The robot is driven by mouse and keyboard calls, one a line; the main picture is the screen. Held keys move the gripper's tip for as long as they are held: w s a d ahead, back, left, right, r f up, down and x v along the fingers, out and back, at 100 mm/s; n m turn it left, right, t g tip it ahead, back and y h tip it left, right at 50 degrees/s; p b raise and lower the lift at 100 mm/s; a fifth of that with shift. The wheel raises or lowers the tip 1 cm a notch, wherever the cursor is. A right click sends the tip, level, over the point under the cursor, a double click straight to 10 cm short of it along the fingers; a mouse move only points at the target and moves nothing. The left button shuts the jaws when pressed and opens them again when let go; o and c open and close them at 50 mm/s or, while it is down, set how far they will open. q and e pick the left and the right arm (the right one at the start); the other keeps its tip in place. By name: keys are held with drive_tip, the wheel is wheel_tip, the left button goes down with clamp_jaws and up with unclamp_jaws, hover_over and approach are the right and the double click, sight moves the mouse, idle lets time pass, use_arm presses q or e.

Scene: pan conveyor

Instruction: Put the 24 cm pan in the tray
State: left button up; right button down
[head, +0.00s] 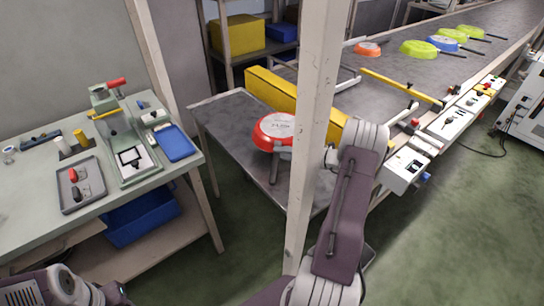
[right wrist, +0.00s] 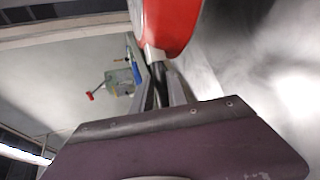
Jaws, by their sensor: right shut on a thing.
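A red pan (head: 272,130) with a pale, lettered face shows left of the white post, over the grey metal table; its size marking is too small to read. In the right wrist view the red pan (right wrist: 178,22) is at the top, with its dark handle running down between my fingers. My right gripper (right wrist: 162,88) is shut on that handle. In the head view the post hides part of the right wrist. My left arm is at the bottom left, its gripper (head: 115,293) barely showing. A grey tray (head: 68,204) holding small red and dark items lies on the left bench.
The white post (head: 311,130) stands between the pan and my right arm. A yellow guard (head: 270,88) edges the grey table (head: 222,112). The conveyor (head: 395,62) carries several green, blue and orange pans. A blue tray (head: 174,143) and small fixtures occupy the left bench.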

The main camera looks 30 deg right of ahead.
wheel_tip(320, 180, down, 2)
drive_tip(key=shift+w+f, duration=0.1)
drive_tip(key=shift+w, duration=0.05)
drive_tip(key=shift+f+b, duration=0.5)
drive_tip(key=shift+f, duration=1.35)
drive_tip(key=c, duration=1.3)
unclamp_jaws()
drive_tip(key=shift+f, duration=0.15)
drive_tip(key=shift+a, duration=0.1)
